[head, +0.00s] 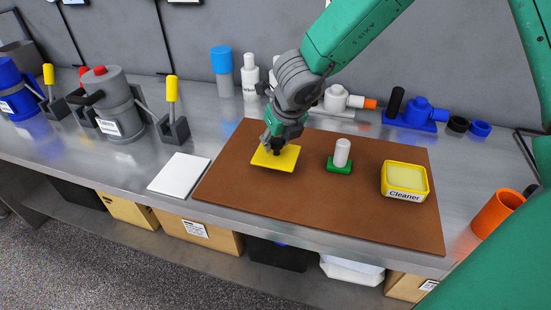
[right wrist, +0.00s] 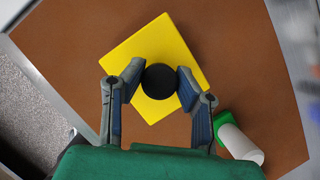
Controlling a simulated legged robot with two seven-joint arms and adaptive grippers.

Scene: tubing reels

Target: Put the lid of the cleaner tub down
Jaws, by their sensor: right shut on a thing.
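The lid is a flat yellow square (head: 265,160) with a round black knob (right wrist: 160,81). It is over the left part of the brown mat (head: 350,215); I cannot tell whether it touches the mat. My right gripper (head: 276,147) is shut on the knob from above, with a finger on either side in the right wrist view (right wrist: 158,82). The yellow cleaner tub (head: 404,195), labelled "Cleaner", stands without its lid at the right of the mat, pale yellow inside. My left gripper is not in view.
A white cylinder on a green base (head: 341,157) stands between lid and tub. A white pad (head: 179,173) lies left of the mat. Fittings, including a blue one (head: 418,112), line the back. An orange cup (head: 497,213) is at the right. The mat's front is clear.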

